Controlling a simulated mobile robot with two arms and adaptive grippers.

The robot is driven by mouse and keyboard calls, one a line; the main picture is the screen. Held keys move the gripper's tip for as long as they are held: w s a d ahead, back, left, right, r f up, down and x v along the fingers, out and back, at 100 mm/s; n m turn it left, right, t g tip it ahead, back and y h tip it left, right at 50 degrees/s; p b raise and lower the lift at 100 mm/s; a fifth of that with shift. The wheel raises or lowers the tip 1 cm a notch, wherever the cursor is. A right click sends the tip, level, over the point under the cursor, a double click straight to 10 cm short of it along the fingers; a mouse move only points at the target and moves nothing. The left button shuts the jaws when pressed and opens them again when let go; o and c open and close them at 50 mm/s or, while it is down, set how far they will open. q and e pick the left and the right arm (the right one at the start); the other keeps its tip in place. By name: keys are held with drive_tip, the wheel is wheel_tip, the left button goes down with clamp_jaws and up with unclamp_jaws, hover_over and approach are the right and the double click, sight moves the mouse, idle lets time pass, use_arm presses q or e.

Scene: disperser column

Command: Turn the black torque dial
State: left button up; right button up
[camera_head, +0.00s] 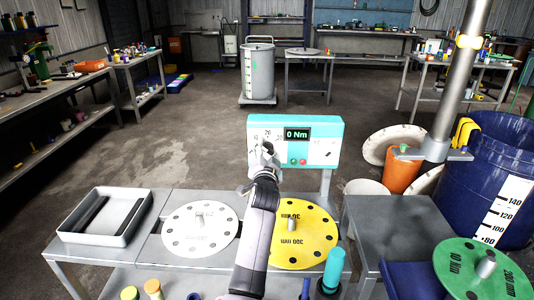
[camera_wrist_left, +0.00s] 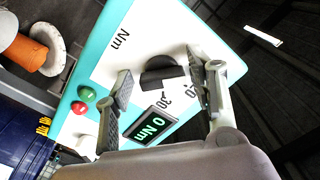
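The black torque dial (camera_wrist_left: 162,74) shows in the left wrist view on the white face of a teal-edged control panel (camera_head: 320,150), with printed numbers around it. My left gripper (camera_head: 264,152) is in front of the panel's left part and hides the dial in the head view. In the left wrist view my left gripper (camera_wrist_left: 160,64) is open, one finger on each side of the dial, with no clear contact. The panel's display (camera_head: 297,134) reads 0 Nm. My right gripper is not in view.
A red button (camera_head: 302,162) and a green button (camera_head: 293,161) sit below the display. A white disc (camera_head: 190,242), a yellow disc (camera_head: 318,235) and a grey tray (camera_head: 77,235) are on the bench below. A metal column (camera_head: 462,70) and blue drum (camera_head: 500,150) stand at right.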

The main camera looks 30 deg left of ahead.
use_arm(q)
drive_tip(key=shift+o, duration=0.4)
drive_tip(key=shift+r, duration=0.1)
drive_tip(key=v, duration=0.7)
drive_tip(key=shift+s, duration=0.3)
drive_tip(key=shift+d, duration=0.1)
